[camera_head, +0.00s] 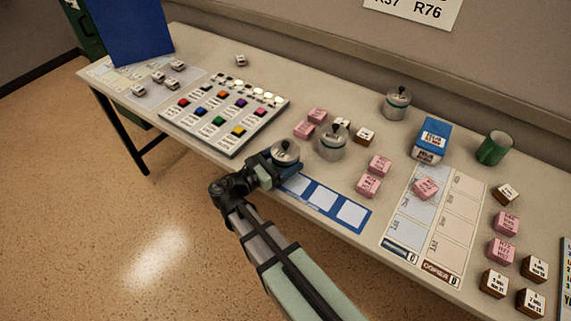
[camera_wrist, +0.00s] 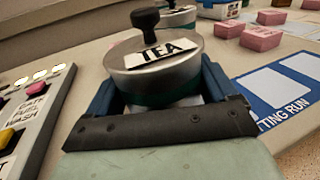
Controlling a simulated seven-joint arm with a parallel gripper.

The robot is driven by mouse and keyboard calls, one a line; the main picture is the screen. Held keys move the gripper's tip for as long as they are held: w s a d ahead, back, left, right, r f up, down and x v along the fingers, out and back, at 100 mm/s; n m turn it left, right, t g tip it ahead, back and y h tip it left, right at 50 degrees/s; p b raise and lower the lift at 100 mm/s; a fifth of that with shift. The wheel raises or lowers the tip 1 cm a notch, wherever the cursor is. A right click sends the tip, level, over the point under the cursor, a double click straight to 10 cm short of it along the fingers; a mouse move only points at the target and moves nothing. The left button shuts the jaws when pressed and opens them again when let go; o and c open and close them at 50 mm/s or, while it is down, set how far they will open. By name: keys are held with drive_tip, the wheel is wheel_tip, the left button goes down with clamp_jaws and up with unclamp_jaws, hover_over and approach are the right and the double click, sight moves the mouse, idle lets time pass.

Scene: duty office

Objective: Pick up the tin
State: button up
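A round metal tin with a silver lid, a black knob and a label reading TEA stands out in the wrist view (camera_wrist: 155,65). It also shows in the head view (camera_head: 286,150), near the table's front edge. My gripper (camera_head: 275,165) is at this tin, with its blue fingers on either side of the tin's body in the wrist view (camera_wrist: 160,95). The fingers look very close to its sides, but I cannot tell whether they press on it. The tin's base is hidden. Two similar lidded tins stand behind, one nearer (camera_head: 332,146) and one at the back (camera_head: 397,106).
A button panel (camera_head: 225,112) lies left of my gripper. A blue card with white squares (camera_head: 322,200) lies along the front edge. Pink blocks (camera_head: 369,186), a blue-and-white box (camera_head: 431,140) and a green mug (camera_head: 493,148) stand to the right.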

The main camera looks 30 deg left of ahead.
drive_tip(key=c, duration=0.7)
drive_tip(key=shift+r, duration=0.1)
wheel_tip(320, 180, up, 18)
idle(0.6)
